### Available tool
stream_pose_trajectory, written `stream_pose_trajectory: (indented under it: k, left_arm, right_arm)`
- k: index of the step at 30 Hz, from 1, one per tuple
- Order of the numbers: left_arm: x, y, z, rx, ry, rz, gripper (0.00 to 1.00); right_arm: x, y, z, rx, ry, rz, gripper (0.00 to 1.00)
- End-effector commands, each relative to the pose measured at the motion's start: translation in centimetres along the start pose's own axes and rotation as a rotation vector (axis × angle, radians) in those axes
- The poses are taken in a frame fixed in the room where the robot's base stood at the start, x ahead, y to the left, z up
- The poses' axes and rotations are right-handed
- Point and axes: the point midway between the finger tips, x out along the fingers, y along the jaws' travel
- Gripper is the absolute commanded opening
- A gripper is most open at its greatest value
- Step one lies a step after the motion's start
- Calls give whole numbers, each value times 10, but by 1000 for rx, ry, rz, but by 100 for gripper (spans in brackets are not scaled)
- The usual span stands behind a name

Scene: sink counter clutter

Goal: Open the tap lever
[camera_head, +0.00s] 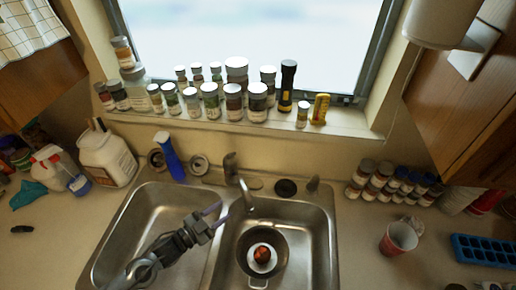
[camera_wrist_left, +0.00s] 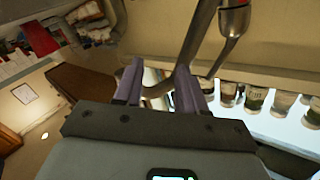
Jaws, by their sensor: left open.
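The metal tap (camera_head: 231,168) stands at the back rim of the double sink, between the basins, with its spout (camera_head: 246,194) reaching forward. I cannot clearly tell the lever from the tap body. My left gripper (camera_head: 217,213) is open and empty over the divider, in front of the tap and left of the spout. In the left wrist view the open purple fingers (camera_wrist_left: 160,84) point toward the tap (camera_wrist_left: 203,40), whose curved metal shows beyond and partly between them. Contact cannot be told. My right gripper is not in view.
A pan (camera_head: 281,240) with a round reddish thing sits in the right basin. A blue bottle (camera_head: 169,156) stands behind the left basin. Several jars (camera_head: 233,103) line the windowsill. A red cup (camera_head: 398,239) and blue tray (camera_head: 484,250) are on the right counter. The left basin looks empty.

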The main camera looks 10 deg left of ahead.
Motion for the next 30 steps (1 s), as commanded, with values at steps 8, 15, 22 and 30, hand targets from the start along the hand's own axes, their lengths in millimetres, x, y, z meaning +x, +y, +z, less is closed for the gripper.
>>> stream_pose_trajectory:
  k: [8,15,22,30]
  left_arm:
    - [14,-111,-28,232,-1,-27,40]
    - [32,-130,-48,257,25,-48,40]
    - [66,-132,-50,256,25,-49,40]
    - [107,-133,-51,256,23,-48,40]
  right_arm:
    - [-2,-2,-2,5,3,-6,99]
    - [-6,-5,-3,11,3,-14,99]
    - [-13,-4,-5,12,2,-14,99]
    - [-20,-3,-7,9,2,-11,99]
